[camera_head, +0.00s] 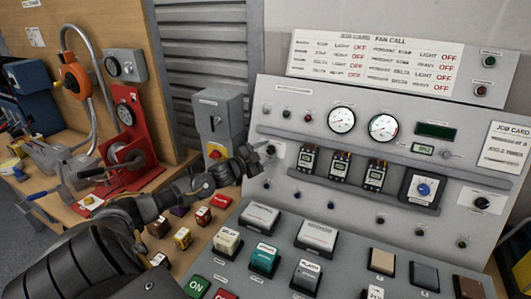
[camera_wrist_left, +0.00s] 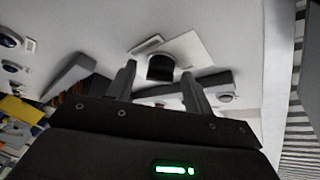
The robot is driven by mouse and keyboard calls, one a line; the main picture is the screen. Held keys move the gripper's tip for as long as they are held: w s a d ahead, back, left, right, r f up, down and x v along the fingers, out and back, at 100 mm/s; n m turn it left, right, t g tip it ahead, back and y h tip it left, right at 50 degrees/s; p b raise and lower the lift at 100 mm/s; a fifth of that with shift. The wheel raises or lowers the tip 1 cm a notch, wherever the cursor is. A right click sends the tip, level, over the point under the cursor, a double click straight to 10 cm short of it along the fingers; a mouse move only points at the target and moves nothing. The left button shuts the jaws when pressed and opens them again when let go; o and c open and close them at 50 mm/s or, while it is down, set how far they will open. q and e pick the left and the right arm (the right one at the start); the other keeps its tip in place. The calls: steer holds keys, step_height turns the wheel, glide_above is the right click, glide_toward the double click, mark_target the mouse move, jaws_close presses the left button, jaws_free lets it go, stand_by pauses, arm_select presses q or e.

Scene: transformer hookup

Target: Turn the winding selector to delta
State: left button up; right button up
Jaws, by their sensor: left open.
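My left gripper (camera_head: 262,153) is open at the left part of the upright grey panel (camera_head: 300,100). In the left wrist view its two fingers (camera_wrist_left: 162,85) stand apart, with a black knob (camera_wrist_left: 160,68) on a white plate (camera_wrist_left: 190,50) seen between them. They appear short of the knob, and contact cannot be made out. The gripper partly covers this plate (camera_head: 278,149) in the head view. I cannot read its label or the knob's setting. Another black knob (camera_head: 482,202) on a white plate and a blue knob (camera_head: 424,189) sit farther right. My right gripper is not in view.
Two round gauges (camera_head: 342,120) and a shelf of small meters (camera_head: 341,166) lie right of the gripper. Below is a sloped console with large buttons (camera_head: 264,258). A grey box (camera_head: 216,117) stands left of the panel, and a red stand (camera_head: 130,145) farther left.

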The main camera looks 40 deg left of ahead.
arm_select(q)
steer(key=c, duration=1)
steer(key=shift+o, duration=0.2)
